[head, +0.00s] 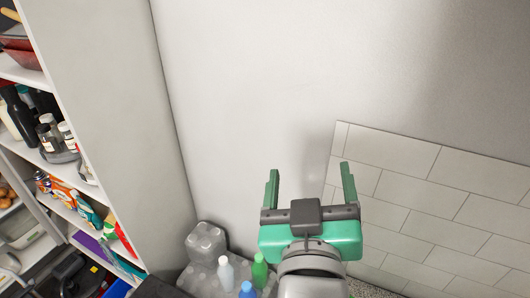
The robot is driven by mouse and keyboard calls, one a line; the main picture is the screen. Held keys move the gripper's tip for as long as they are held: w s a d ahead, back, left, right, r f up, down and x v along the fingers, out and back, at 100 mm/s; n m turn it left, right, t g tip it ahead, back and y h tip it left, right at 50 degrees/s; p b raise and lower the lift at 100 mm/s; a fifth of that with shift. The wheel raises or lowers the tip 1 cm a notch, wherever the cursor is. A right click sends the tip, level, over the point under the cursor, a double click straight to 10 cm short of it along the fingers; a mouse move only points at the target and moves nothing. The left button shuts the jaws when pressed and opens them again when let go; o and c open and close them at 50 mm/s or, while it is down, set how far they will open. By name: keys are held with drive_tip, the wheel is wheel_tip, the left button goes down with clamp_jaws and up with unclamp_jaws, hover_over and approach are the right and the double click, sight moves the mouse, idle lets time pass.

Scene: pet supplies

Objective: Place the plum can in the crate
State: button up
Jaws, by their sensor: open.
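My gripper (311,186) is green with a dark crossbar. Its two fingers are spread wide apart and point up in the head view. There is nothing between them but the plain wall behind. I see no plum can and no crate that I can make out in this view.
A shelf unit (64,205) with jars, bottles and colourful packets stands at the left. Clear plastic containers (205,243), a white bottle (225,272), a green bottle (260,270) and a blue-capped bottle (247,290) stand low, left of my gripper. Wall tiles (430,200) are at right.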

drive_tip(key=s+a+r+t+y, duration=0.1)
drive_tip(key=s+a+r+t, duration=0.2)
drive_tip(key=r, duration=0.4)
drive_tip(key=s+a+r+t+y, duration=0.2)
drive_tip(key=s+a+r+t, duration=0.1)
drive_tip(key=s+r, duration=0.3)
drive_tip(key=shift+s+a+r+m, duration=0.4)
drive_tip(key=shift+s+a, duration=0.25)
drive_tip(key=shift+a, duration=0.25)
wheel_tip(320, 180, up, 8)
drive_tip(key=p, duration=0.7)
drive_tip(key=shift+f+p, duration=0.15)
drive_tip(key=shift+p, duration=0.25)
